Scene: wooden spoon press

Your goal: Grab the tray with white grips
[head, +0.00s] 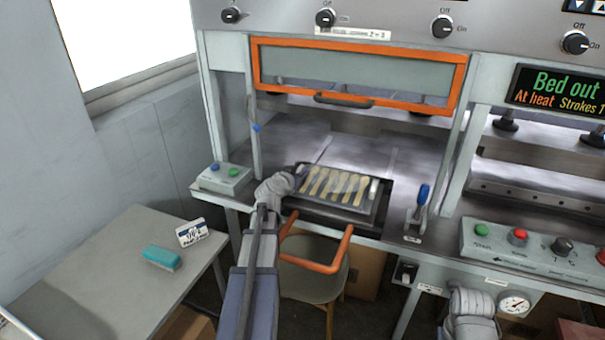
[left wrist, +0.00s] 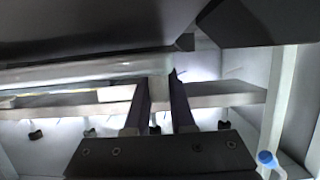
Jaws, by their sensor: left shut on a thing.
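The tray (head: 357,205) is a flat grey plate holding several pale wooden spoons in a row. My left gripper (head: 299,174) is at the tray's left end and hides the grip there. In the left wrist view its two dark fingers (left wrist: 161,82) are shut on a pale piece beside the tray's edge (left wrist: 60,72). My right gripper is not in view.
An orange-framed guard (head: 360,44) is raised above the bed. A blue-handled lever (head: 420,199) stands right of the tray, with a button box (head: 224,178) to the left. A side table (head: 115,255) holds a teal brush (head: 162,258). A stool (head: 312,275) stands below.

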